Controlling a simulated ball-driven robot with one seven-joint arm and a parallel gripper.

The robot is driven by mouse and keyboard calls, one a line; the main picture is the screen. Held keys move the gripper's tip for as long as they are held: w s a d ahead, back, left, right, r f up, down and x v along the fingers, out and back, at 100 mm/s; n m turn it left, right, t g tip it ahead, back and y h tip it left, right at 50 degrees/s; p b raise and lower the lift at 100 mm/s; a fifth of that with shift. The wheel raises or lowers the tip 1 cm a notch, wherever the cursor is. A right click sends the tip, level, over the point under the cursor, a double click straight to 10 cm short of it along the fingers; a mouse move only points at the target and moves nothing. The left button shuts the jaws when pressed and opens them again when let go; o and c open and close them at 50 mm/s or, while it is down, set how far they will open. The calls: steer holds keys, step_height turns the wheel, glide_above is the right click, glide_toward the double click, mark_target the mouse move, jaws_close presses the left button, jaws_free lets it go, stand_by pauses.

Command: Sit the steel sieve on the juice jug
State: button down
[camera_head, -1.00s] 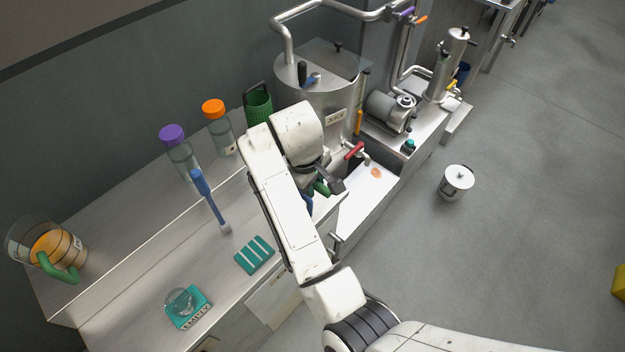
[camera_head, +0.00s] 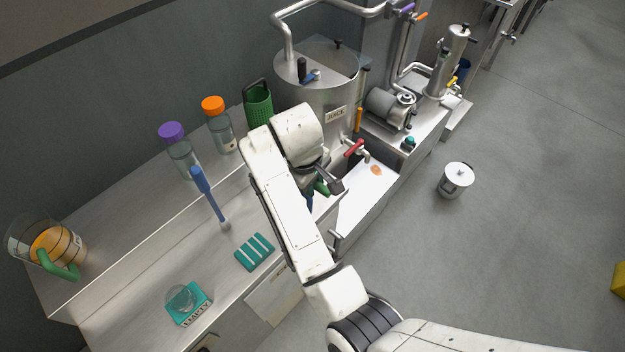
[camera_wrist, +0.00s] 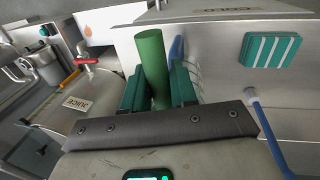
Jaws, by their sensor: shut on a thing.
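My gripper (camera_wrist: 157,75) is shut on a green cylindrical handle (camera_wrist: 150,55), which stands between its two teal fingers in the wrist view. In the head view a bit of this green handle (camera_head: 321,188) shows beside my wrist. What the handle belongs to is hidden, so I cannot tell whether it is the sieve. A clear jug (camera_head: 22,240) with a green handle and orange contents stands at the far left of the counter. No steel sieve can be made out for certain. A blue curved part (camera_wrist: 176,48) shows just behind the held handle.
A steel tank marked JUICE (camera_head: 310,90) with a red-handled tap (camera_head: 354,148) stands beyond my arm. Bottles with purple (camera_head: 171,131) and orange (camera_head: 213,104) caps, a blue-handled brush (camera_head: 208,196), a teal ribbed pad (camera_head: 254,252) and a glass on a teal mat (camera_head: 203,297) occupy the counter.

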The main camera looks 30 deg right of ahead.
steer(key=shift+f, duration=0.9)
steer(key=c, duration=0.8)
jaws_free()
step_height(320, 180, up, 10)
steer(key=a, duration=0.2)
steer(key=shift+s+r+p, duration=0.25)
steer(key=shift+s+p, duration=0.05)
steer(key=shift+s, duration=0.1)
